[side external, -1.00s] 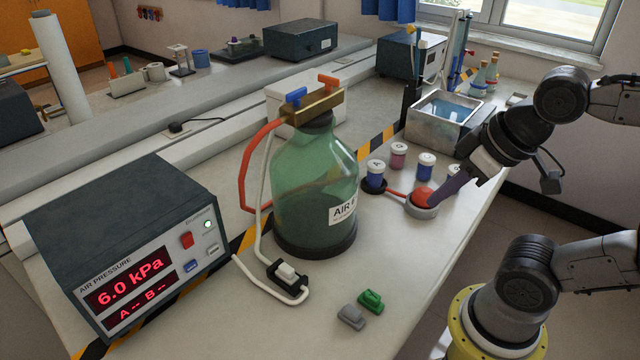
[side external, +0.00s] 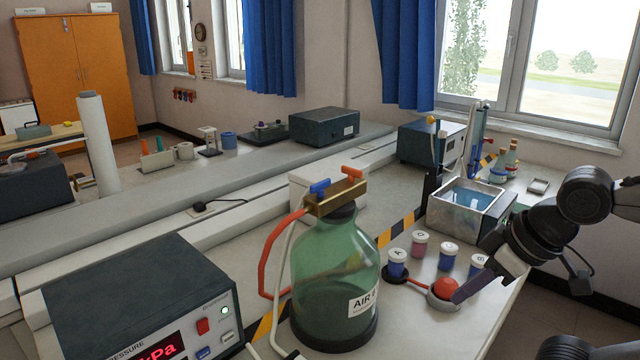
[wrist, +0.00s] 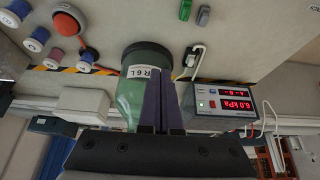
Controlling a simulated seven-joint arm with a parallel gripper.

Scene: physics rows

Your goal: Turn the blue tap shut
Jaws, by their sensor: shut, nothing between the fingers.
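The blue tap (side external: 319,187) sits on the left end of a brass block (side external: 335,198) on top of a green glass bottle (side external: 335,270). An orange tap (side external: 352,173) is on the block's right end. Whether the blue tap is open or shut is too small to tell. My gripper (side external: 458,297) is shut and empty, well to the right of the bottle and lower than the taps. Its tips appear beside a red domed button (side external: 446,288); contact cannot be told. In the wrist view my gripper's fingers (wrist: 167,82) overlap the bottle (wrist: 130,97), and the blue tap is not discernible.
Lidded jars (side external: 397,262) stand behind the red button. A metal water bath (side external: 463,212) is behind them. A pressure box (side external: 145,300) is front left; its display reads 6.0 kPa in the wrist view (wrist: 237,104). An orange hose (side external: 270,255) and a white tube run down beside the bottle.

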